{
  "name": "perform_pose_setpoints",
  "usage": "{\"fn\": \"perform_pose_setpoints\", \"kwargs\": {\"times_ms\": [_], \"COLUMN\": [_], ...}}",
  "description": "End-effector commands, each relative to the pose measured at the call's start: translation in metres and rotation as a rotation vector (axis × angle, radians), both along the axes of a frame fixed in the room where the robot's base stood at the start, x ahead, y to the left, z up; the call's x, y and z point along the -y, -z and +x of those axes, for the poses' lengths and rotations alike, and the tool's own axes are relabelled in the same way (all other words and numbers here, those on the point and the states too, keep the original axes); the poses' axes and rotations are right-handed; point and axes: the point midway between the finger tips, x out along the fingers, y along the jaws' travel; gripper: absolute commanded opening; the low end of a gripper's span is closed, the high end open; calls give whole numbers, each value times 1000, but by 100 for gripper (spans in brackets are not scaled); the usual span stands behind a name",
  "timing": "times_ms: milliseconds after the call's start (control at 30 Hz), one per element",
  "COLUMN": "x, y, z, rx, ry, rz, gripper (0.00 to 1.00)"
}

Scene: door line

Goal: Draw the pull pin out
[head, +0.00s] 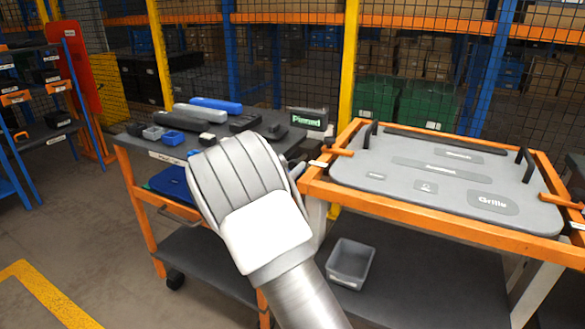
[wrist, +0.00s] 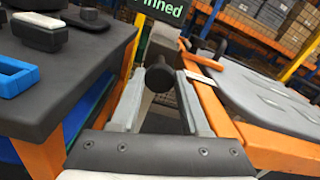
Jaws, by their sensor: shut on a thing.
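A dark round knob (wrist: 160,77), which looks like the head of the pull pin, sits between the two grey fingers of my gripper (wrist: 161,84) in the wrist view. The fingers are shut on it from left and right. The pin's shaft and the hole it sits in are hidden, so I cannot tell how deep it is. In the head view my own wrist covers the gripper and the pin. A sign (head: 307,118) reading "Pinned" in green stands just behind; it also shows in the wrist view (wrist: 166,10).
Left is a dark-topped cart (head: 265,120) with small bins and blocks. Right is an orange-framed bench (head: 420,216) holding a grey panel (head: 400,190) with dark handles and orange levers (head: 340,152). A grey bin (head: 350,262) sits on the lower shelf. Mesh fencing stands behind.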

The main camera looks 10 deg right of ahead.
Motion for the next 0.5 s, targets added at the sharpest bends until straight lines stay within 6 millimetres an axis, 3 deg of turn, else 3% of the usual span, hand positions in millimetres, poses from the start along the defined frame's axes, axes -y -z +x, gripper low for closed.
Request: {"fn": "perform_pose_setpoints", "kwargs": {"times_ms": [200,433,467,500], "x": [-17,-18,-18,-18], "y": [0,2,2,2], "z": [-24,-25,-25,-25], "rx": [-3,-3,-4,-5], "ry": [0,1,1,0], "rz": [0,1,1,1], "gripper": [0,0,47,54]}}
